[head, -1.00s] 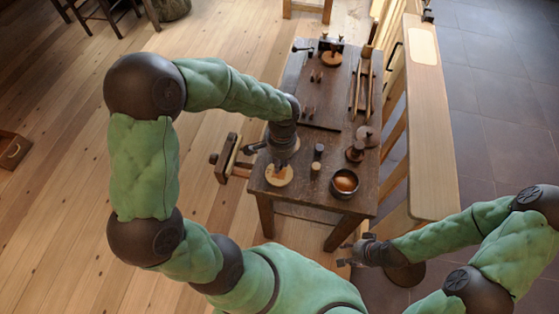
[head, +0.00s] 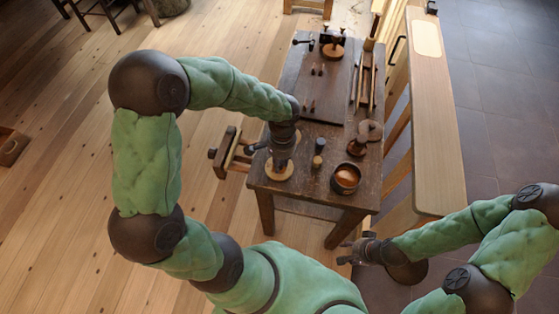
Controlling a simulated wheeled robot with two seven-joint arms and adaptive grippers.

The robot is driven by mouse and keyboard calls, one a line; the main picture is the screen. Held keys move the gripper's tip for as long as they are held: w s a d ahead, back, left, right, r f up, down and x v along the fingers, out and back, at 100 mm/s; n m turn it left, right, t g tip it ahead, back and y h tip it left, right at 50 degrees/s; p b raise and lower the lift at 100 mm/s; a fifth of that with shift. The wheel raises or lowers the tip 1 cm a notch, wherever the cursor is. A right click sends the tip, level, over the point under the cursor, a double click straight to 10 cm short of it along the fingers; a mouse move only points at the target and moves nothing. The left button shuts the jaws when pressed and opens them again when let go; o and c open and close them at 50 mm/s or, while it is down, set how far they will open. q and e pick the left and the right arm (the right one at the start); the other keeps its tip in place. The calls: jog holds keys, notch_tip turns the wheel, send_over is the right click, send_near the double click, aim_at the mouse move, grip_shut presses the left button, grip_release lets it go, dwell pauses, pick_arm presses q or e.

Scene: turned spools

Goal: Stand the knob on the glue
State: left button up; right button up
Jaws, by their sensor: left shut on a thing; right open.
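My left gripper (head: 281,166) is over a pale round wooden disc (head: 271,175) at the near left corner of the workbench. It points down and is shut on a small dark thing, which I take to be the knob; it is mostly hidden by the gripper. Whether it touches the disc cannot be told. The glue is not clearly visible; the disc's middle is covered by the gripper. My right gripper (head: 349,253) is open and empty, low beyond the bench's near right side.
On the workbench (head: 290,190), a dark bowl of amber contents (head: 346,178), small upright turned pieces (head: 318,152) and a dark spool (head: 357,146) stand right of the disc. A raised board (head: 325,90) lies farther back. A vise (head: 228,152) juts out left.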

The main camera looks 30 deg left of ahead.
dwell(0.4)
pick_arm(q)
jog(key=o, duration=0.9)
jog(key=shift+o, duration=0.2)
jog(key=o, duration=0.3)
jog(key=shift+r+p, duration=3.35)
jog(key=shift+r, duration=0.6)
